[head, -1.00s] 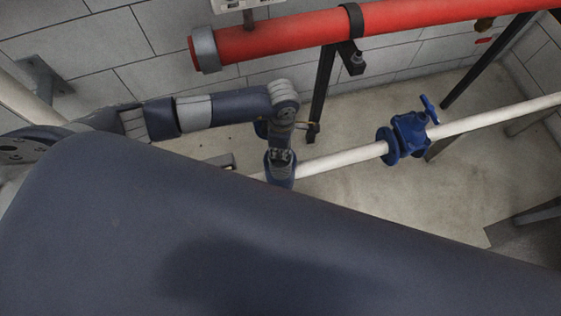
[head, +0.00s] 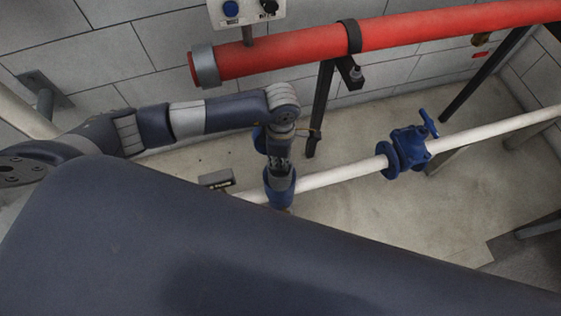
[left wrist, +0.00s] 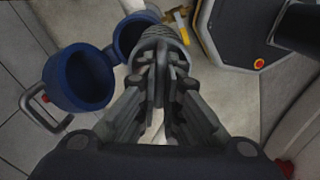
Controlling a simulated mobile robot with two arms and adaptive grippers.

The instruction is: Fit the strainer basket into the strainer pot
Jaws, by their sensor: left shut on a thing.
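In the left wrist view the fingers of my left gripper (left wrist: 162,85) are shut on the strainer basket (left wrist: 158,40), a grey ribbed cylinder held just beyond the fingertips. The basket is apart from the larger mouth. In the head view my left forearm reaches down by the white pipe, and my own body hides the fingertips. My right gripper is not in view.
A red pipe (head: 290,50) runs along the wall above a white pipe (head: 345,174) with a blue valve (head: 408,148). A small dark labelled box (head: 216,179) is left of my wrist.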

